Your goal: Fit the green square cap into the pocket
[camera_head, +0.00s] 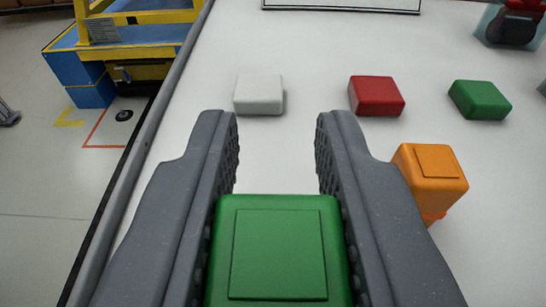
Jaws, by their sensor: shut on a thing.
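A green square cap (278,255) with a raised square on its top face is at the bottom middle, between the two grey fingers of my gripper (277,130). My gripper is shut on its sides, with the fingertips reaching past it over the white table. The cap's underside and lower edge are hidden. A second green square cap (480,100) lies on the table at the right, apart from my gripper. I cannot make out a pocket in this view.
A white block (259,94) and a red block (376,96) lie ahead on the white table (310,50). An orange block (431,176) is close beside my right finger. A dark-edged white panel (342,5) is at the far edge. The table's left edge drops to the floor.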

